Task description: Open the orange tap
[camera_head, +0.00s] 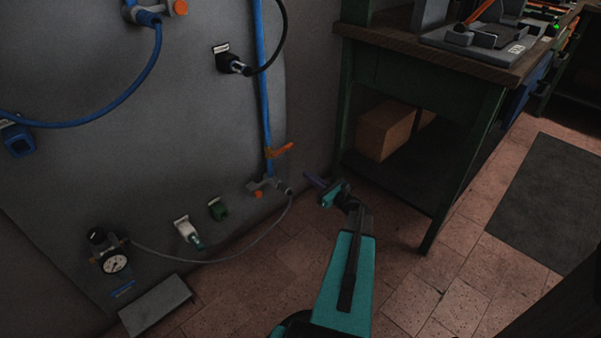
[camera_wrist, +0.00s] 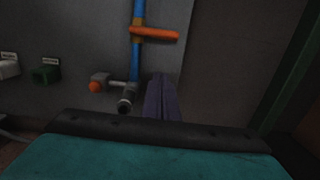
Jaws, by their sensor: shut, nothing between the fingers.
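The orange tap has a lever handle (camera_head: 280,151) on the vertical blue pipe, low on the grey wall panel. The lever lies crosswise to the pipe, mostly out to its right. In the wrist view the orange lever (camera_wrist: 155,34) is above my fingertips, with a brass-coloured fitting at the pipe. My gripper (camera_head: 314,181) is to the right of the pipe and lower than the lever in the head view, apart from it. Its purple fingers (camera_wrist: 162,82) are shut with nothing between them and point toward the panel.
Below the lever is a grey fitting with a small orange knob (camera_wrist: 95,86) and a hose. A green socket (camera_head: 217,209), a white socket (camera_head: 185,230) and a gauge (camera_head: 115,262) are to the left. A green workbench (camera_head: 425,75) stands close on the right.

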